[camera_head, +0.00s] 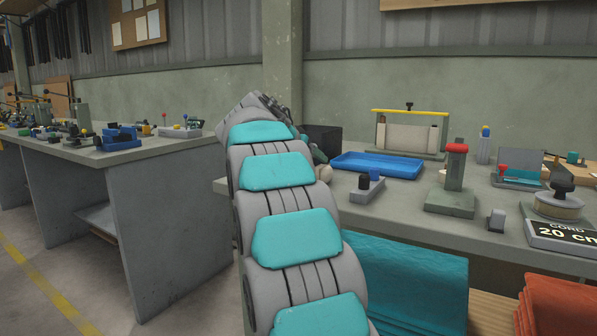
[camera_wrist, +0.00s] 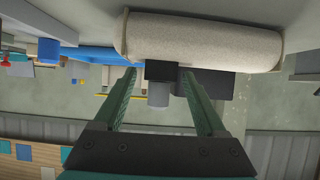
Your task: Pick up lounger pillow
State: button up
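A beige, padded roll with darker end bands, which looks like the lounger pillow (camera_wrist: 205,40), lies across the top of the wrist view. In the head view, a small beige rounded piece (camera_head: 325,173) shows beside my arm and may be its end; the rest is hidden. My gripper (camera_wrist: 157,72) has two green fingers spread apart with nothing between them. Their tips reach the near edge of the roll in the picture; I cannot tell whether they touch it. In the head view my arm mostly hides the gripper. The lounger itself is not clearly seen.
A blue tray (camera_head: 378,165) lies behind the roll on the grey workbench (camera_head: 400,213). A dark box (camera_head: 323,139) stands close by. Teal cloth (camera_head: 410,280) hangs below.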

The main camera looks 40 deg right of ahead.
grip_shut()
dwell(0.3)
dwell(0.4)
